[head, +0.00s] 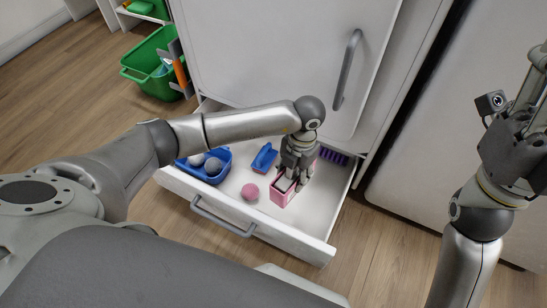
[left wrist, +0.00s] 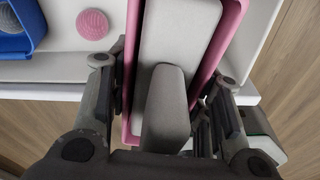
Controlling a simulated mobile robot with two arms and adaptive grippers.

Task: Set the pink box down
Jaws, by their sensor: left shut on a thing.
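The pink box (head: 283,197) is inside the open white drawer (head: 290,239), near its front right. My left gripper (head: 291,178) reaches down from above and is shut on the box. In the left wrist view, the fingers of the left gripper (left wrist: 165,97) lie along both sides of the pink box (left wrist: 132,50), and pale grey blocks (left wrist: 178,35) show inside it. I cannot tell whether the box's underside touches the drawer floor. My right gripper (head: 520,130) is raised at the far right, away from the drawer; its fingertips are not clear.
In the drawer are a pink ball (head: 250,191), a blue bin (head: 216,177) holding balls, a small blue item (head: 264,158) and a purple brush-like item (head: 333,156). A green bucket (head: 147,75) stands on the floor at the upper left. The cabinet front (head: 270,50) rises behind the drawer.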

